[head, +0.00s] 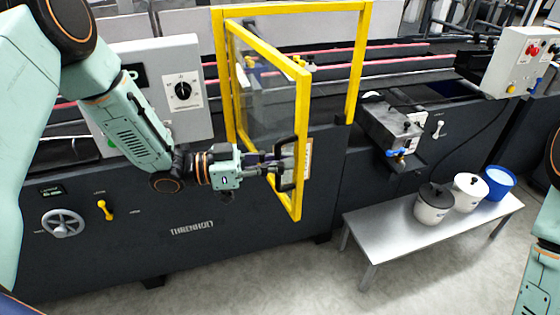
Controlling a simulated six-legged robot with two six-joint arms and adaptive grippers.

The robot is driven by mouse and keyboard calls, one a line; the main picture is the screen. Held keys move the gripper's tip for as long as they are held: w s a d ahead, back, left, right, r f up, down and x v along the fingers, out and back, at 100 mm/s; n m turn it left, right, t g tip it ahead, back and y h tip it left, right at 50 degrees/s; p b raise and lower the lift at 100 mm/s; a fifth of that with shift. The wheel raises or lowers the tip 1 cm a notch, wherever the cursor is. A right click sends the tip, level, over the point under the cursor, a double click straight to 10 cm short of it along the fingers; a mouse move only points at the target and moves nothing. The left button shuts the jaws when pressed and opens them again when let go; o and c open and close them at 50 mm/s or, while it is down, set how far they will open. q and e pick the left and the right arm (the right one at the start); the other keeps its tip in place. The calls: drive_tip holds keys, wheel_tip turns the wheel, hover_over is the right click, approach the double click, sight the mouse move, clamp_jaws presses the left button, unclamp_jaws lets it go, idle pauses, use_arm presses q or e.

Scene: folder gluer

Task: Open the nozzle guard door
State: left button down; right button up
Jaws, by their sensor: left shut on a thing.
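The nozzle guard door (300,95) is a yellow-framed clear panel. It is swung out from the yellow fixed frame (357,60) on the machine and stands ajar, toward me. Its black handle (287,181) is on the door's lower free side. My left gripper (280,170) reaches in from the left and is shut on the handle; the fingertips are partly hidden against it. Part of my right arm shows at the right edge, but its gripper is out of view.
A grey control box with a black dial (183,91) stands left of the door. A handwheel (62,223) and yellow lever (104,209) are on the dark machine front. A low metal bench (385,235) at right holds two white pots and a blue bucket (499,183). Floor before the door is clear.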

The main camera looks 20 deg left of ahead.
use_arm(q)
drive_tip(key=shift+w+r, duration=0.25)
drive_tip(key=c, duration=1.7)
unclamp_jaws()
drive_tip(key=shift+o, duration=0.2)
drive_tip(key=shift+f, duration=0.2)
drive_tip(key=shift+s+a, duration=0.1)
drive_tip(key=v, duration=1.2)
